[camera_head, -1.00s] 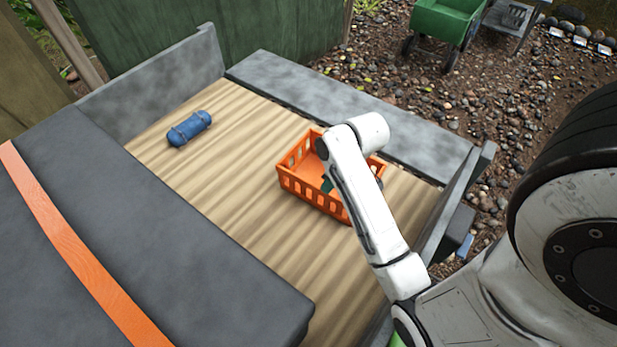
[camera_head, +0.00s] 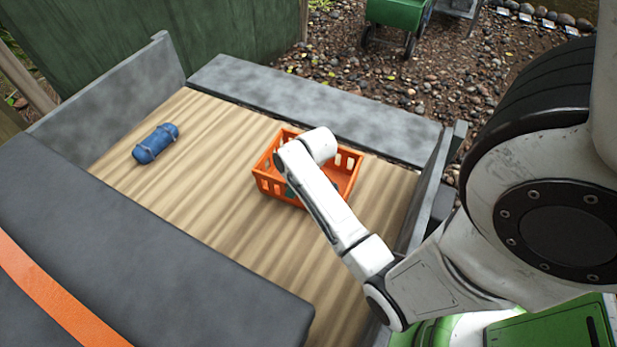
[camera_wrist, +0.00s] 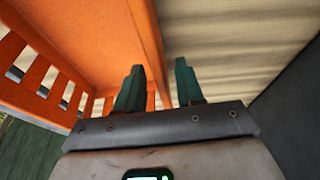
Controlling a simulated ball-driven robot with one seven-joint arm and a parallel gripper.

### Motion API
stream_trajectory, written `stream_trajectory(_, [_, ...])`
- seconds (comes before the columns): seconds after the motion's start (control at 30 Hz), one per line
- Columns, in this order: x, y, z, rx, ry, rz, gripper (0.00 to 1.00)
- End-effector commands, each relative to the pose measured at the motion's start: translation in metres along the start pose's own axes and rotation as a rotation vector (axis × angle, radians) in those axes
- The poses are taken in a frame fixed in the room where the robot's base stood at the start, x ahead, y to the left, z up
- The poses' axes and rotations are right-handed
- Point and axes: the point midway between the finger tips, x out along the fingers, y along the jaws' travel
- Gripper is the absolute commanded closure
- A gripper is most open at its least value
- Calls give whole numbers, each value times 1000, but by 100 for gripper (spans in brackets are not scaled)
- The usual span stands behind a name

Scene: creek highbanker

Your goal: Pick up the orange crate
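The orange crate (camera_head: 264,184), open-topped with slotted walls, sits on the wooden bed floor of a trailer-like platform. My arm covers part of it in the head view. It also shows in the wrist view, with its floor (camera_wrist: 95,30) and slotted side at the left. My gripper (camera_wrist: 160,85) has two dark green fingers, apart from each other. In the wrist view a crate wall runs between them, one finger on the crate's inner side and one outside over the wood. A gap shows beside the right finger. In the head view my gripper is mostly hidden behind the wrist.
A blue strapped roll (camera_head: 156,143) lies on the wood (camera_head: 215,150) at the left. Grey side boards (camera_head: 310,105) edge the bed. A dark grey cover (camera_head: 130,240) with an orange strip is at the front left. A green cart (camera_head: 398,14) stands on gravel behind.

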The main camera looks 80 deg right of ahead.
Motion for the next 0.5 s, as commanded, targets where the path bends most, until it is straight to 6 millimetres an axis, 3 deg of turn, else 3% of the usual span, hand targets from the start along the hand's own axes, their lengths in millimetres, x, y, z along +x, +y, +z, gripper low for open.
stream_trajectory(0.13, [15,0,1,0,-2,0,63])
stream_trajectory(0.4, [17,0,1,0,0,1,63])
stream_trajectory(0.5, [17,0,1,0,0,1,72])
